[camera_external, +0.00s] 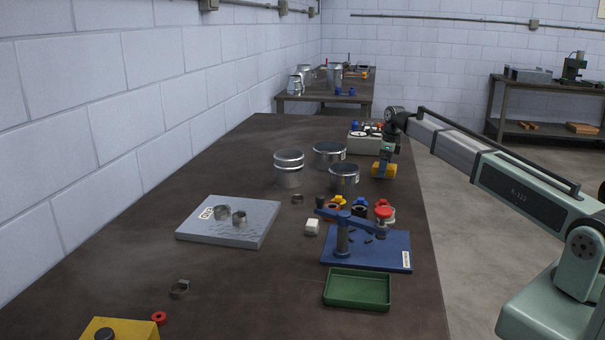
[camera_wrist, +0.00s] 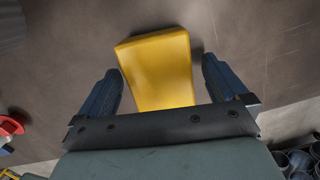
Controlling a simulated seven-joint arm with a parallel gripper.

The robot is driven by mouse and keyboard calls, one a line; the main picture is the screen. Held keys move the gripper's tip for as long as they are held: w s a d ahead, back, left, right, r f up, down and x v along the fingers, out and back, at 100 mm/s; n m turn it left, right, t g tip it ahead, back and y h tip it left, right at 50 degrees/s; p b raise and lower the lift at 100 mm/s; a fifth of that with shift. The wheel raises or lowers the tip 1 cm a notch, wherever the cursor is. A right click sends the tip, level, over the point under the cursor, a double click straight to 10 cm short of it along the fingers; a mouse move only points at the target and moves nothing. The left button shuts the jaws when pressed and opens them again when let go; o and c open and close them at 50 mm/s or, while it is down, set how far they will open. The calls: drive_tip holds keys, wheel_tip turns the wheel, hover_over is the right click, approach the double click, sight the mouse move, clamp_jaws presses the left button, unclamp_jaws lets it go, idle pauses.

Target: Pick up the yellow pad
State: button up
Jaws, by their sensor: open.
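The yellow pad (camera_wrist: 158,82) is a plain yellow block that lies between my two dark blue fingers in the wrist view. Its near end is hidden behind the dark gripper bar. My gripper (camera_wrist: 162,72) is open, with a finger on each side of the pad. A narrow gap shows on both sides, so the fingers look apart from it. In the external view my gripper (camera_external: 383,163) points down near the right edge of the brown bench, and the yellow pad (camera_external: 388,172) shows at its fingertips.
Metal cans (camera_external: 329,154) stand left of my gripper, and a light grey box (camera_external: 363,143) stands just behind it. A blue fixture (camera_external: 376,255), a green tray (camera_external: 357,289) and small coloured parts lie nearer. The bench's right edge is close to the pad.

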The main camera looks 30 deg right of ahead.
drive_tip(key=shift+f, duration=0.25)
idle(0.4)
drive_tip(key=c, duration=1.1)
drive_tip(key=shift+r, duration=0.1)
